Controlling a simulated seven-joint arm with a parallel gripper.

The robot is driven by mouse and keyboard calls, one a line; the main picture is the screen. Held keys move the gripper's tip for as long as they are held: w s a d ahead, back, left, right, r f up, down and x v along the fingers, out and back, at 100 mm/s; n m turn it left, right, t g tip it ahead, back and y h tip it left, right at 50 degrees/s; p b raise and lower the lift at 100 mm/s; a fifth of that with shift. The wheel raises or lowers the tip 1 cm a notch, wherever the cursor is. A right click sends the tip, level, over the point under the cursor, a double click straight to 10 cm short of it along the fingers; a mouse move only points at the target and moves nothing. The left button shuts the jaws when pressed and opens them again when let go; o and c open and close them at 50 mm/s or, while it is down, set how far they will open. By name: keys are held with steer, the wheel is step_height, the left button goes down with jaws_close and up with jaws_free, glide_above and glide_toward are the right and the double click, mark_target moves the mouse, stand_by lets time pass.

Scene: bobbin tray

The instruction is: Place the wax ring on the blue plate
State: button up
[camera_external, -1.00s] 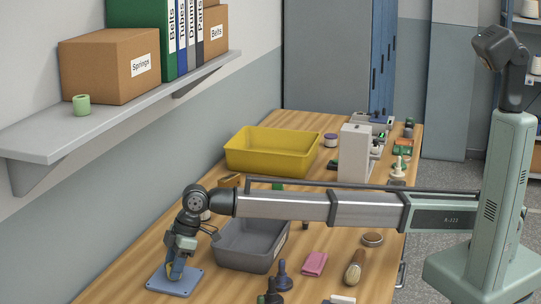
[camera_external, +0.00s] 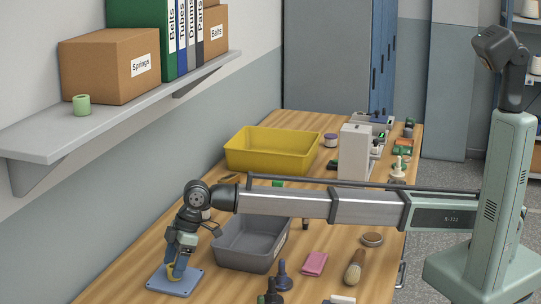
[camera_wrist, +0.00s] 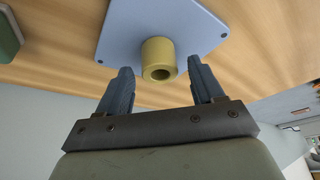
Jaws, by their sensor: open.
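The wax ring (camera_wrist: 158,59) is a short yellow hollow cylinder. It stands on the blue plate (camera_wrist: 118,28), near the plate's edge in the wrist view. In the external view the ring (camera_external: 170,272) shows as a small yellow patch, partly hidden by my fingers, on the blue plate (camera_external: 185,287). My gripper (camera_wrist: 161,68) is open, with its two fingers apart and the ring showing beyond and between the fingertips. In the external view my gripper (camera_external: 178,266) is just above the plate. Nothing is held between the fingers.
A grey bin (camera_external: 240,257) stands right of my gripper. A yellow bin (camera_external: 265,165) is further back. Dark spools (camera_external: 282,283), a pink cloth (camera_external: 314,264) and a brush (camera_external: 354,273) lie to the right. A wall shelf (camera_external: 110,115) is at the left.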

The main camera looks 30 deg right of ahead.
steer(key=v, duration=1)
steer(key=shift+r, duration=0.4)
